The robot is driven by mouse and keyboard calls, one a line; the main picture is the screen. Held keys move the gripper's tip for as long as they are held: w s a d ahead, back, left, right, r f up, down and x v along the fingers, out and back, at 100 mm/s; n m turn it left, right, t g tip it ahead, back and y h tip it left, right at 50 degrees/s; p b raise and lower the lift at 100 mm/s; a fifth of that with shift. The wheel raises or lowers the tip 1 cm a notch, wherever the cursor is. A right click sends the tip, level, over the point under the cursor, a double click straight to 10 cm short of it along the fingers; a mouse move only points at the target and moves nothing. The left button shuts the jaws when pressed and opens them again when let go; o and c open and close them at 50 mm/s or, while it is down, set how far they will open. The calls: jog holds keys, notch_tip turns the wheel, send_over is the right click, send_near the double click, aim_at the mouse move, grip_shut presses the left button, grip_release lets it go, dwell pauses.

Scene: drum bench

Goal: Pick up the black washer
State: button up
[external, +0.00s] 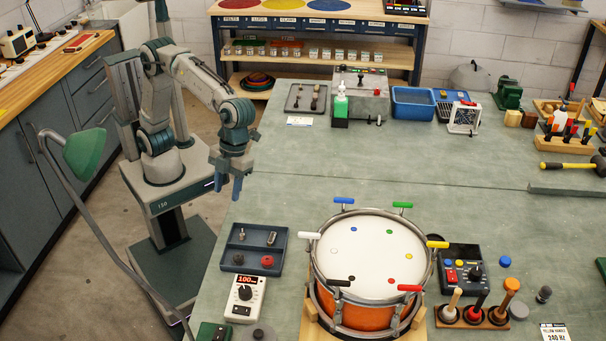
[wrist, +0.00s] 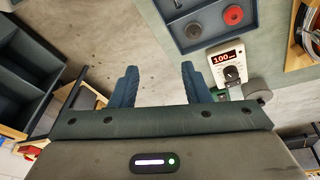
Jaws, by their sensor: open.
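The black washer (external: 238,259) lies in the near left part of a dark blue-grey tray (external: 254,236) on the bench. In the wrist view the black washer (wrist: 193,30) shows as a small dark ring in the tray (wrist: 213,38) near the top edge. A red washer (external: 267,261) lies to its right, and also shows in the wrist view (wrist: 233,15). My gripper (external: 229,190) is open and empty, pointing down, above and beyond the tray near the bench's left edge. In the wrist view its two blue fingers (wrist: 159,69) are apart with only floor between them.
A dial box reading 100 (external: 245,296) stands just in front of the tray. A drum (external: 370,255) with coloured handles stands to its right. A green lamp (external: 86,150) on a bent arm is at left. The bench behind the tray is clear.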

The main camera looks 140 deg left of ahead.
jog(key=w+a+f+m+h, duration=0.1)
jog(key=w+a+f+m, duration=0.1)
jog(key=w+f+m, duration=0.45)
jog(key=b, duration=0.1)
send_near(239, 256)
jog(key=shift+w+d+f+n+g+h, duration=0.2)
jog(key=shift+d+f, duration=0.1)
jog(key=shift+f, duration=0.1)
jog(key=shift+w+d+f+n+g+h, duration=0.1)
jog(key=shift+w+d+f+n+g, duration=0.15)
jog(key=shift+f, duration=0.2)
jog(key=shift+a+x, duration=0.15)
jog(key=shift+x, duration=1.4)
jog(key=shift+a+x, duration=0.15)
jog(key=shift+x, duration=1.45)
jog(key=shift+s+f, duration=0.1)
jog(key=shift+s, duration=0.05)
jog(key=shift+c, duration=0.3)
jog(key=c, duration=0.7)
